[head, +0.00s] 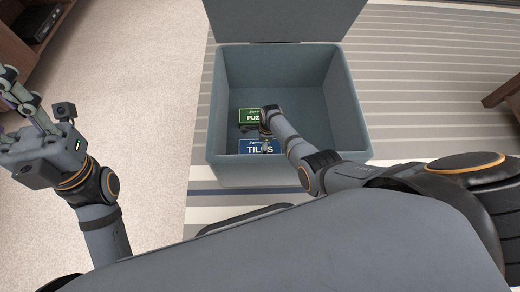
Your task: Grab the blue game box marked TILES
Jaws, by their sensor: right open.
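The blue game box marked TILES (248,148) lies on the floor of an open grey storage bin (215,120), near its front wall. Part of its lettering is hidden behind my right gripper (262,136). That gripper is open and reaches down into the bin, over the right part of the blue box. I cannot tell whether it touches the box. My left gripper (14,108) is at the far left, outside the bin and away from the box. Its fingers are partly cut off by the picture edge.
A green game box marked PUZ (249,116) lies just behind the blue one. The bin's lid (285,20) stands open at the back. The bin stands on a striped rug (420,80); beige carpet (130,80) is clear to the left. Wooden furniture (503,97) is at the right edge.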

